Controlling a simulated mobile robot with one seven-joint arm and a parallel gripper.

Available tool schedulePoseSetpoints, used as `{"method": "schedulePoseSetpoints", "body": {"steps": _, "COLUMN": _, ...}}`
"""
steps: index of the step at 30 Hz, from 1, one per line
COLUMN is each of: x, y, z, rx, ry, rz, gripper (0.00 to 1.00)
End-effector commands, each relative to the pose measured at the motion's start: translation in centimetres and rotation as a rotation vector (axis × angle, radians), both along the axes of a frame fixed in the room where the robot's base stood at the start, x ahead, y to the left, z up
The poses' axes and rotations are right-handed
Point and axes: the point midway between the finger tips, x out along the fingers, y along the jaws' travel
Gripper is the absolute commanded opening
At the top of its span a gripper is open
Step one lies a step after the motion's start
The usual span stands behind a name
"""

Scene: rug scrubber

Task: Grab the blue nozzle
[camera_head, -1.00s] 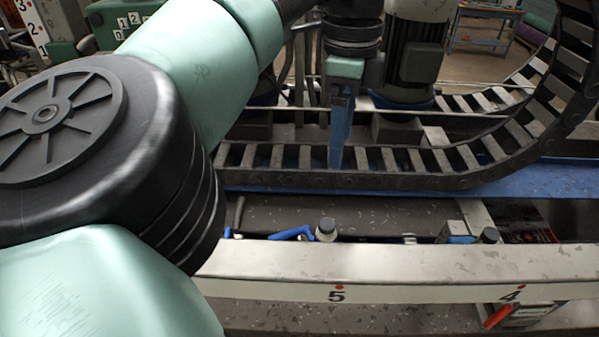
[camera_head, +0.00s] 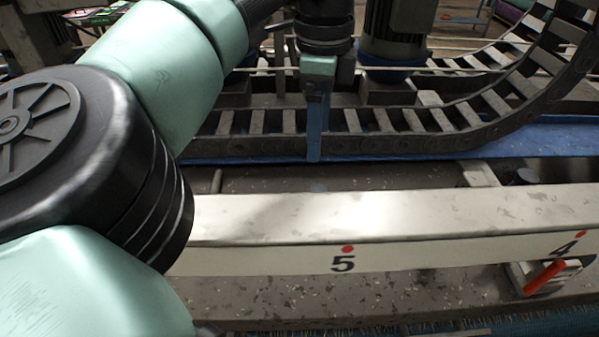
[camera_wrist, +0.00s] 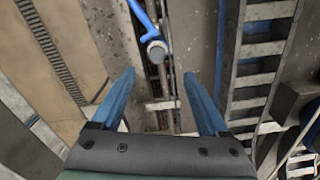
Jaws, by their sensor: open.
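In the wrist view, a bent blue pipe piece (camera_wrist: 143,19), which looks like the blue nozzle, enters from the top edge and ends beside a round grey cap (camera_wrist: 156,50). It lies beyond my open fingertips, roughly in line with the gap between them. My gripper (camera_wrist: 158,76) has both blue fingers spread, with nothing between them. In the head view, my gripper (camera_head: 314,155) points down beyond the pale beam, one finger showing. The blue piece does not show there; the beam seems to hide it.
The pale beam (camera_head: 400,213) marked 5 and 4 crosses in front of my gripper. A cable chain (camera_head: 400,145) and a blue rail (camera_head: 470,142) lie behind it. A red handle (camera_head: 545,277) sticks out at the lower right. Metal structure crowds both sides in the wrist view.

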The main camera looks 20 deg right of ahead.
Motion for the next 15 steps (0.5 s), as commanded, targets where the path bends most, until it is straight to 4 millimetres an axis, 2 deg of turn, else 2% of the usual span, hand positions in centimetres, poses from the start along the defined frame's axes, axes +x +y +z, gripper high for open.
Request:
{"method": "schedulePoseSetpoints", "body": {"steps": 9, "x": -0.1, "y": 0.0, "z": -5.2, "rx": 0.001, "ry": 0.003, "rz": -0.001, "gripper": 0.77}}
{"method": "schedulePoseSetpoints", "body": {"steps": 15, "x": -0.2, "y": -0.1, "z": -6.4, "rx": 0.0, "ry": 0.002, "rz": -0.002, "gripper": 0.77}}
